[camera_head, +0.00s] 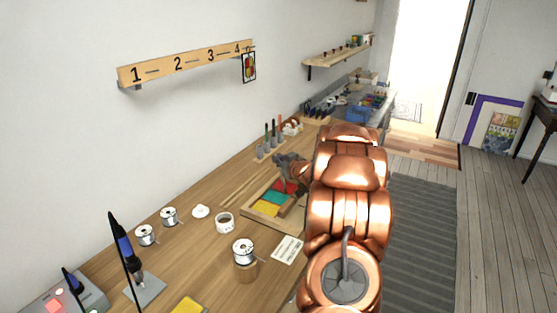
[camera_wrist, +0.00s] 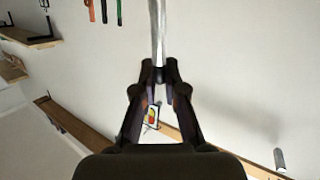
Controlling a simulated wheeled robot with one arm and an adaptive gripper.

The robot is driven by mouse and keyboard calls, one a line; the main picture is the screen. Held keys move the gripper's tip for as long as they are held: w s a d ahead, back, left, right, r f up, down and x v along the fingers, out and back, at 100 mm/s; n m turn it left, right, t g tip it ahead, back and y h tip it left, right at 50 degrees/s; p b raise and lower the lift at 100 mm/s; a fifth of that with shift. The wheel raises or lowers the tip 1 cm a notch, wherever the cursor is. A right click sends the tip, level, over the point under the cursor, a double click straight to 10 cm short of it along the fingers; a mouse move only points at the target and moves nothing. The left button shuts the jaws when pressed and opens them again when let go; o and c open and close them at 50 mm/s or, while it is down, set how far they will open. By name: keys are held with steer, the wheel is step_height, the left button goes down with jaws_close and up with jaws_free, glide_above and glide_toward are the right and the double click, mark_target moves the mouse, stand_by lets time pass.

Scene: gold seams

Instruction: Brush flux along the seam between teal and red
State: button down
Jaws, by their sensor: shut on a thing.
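A wooden tray (camera_head: 248,217) on the bench holds a yellow piece (camera_head: 266,209), a teal piece (camera_head: 274,198) and a red piece (camera_head: 284,187) side by side. The teal and red pieces meet near the tray's far part; the seam is too small to make out. My gripper (camera_head: 288,162) is above the far end of the tray, beyond the red piece. In the wrist view my gripper (camera_wrist: 158,75) is shut on a thin pale rod (camera_wrist: 157,30), which runs out of the top of the picture. Its tip is hidden, so I cannot tell whether it is the brush.
Holders with coloured handles (camera_head: 269,138) stand beyond the tray by the wall. A round pot (camera_head: 224,222), solder spools (camera_head: 243,250), a white card (camera_head: 287,250) and a soldering iron (camera_head: 126,248) are nearer. A numbered wall rail (camera_head: 190,62) carries a picture tag (camera_head: 249,66). My arm hides the tray's right side.

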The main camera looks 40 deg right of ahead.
steer(key=shift+s+d+p, duration=0.2)
steer(key=shift+s+p, duration=0.05)
steer(key=shift+s, duration=0.3)
steer(key=shift+s+d+p, duration=0.15)
steer(key=shift+s+p, duration=0.1)
steer(key=shift+s, duration=0.3)
stand_by(0.4)
steer(key=shift+r, duration=0.15)
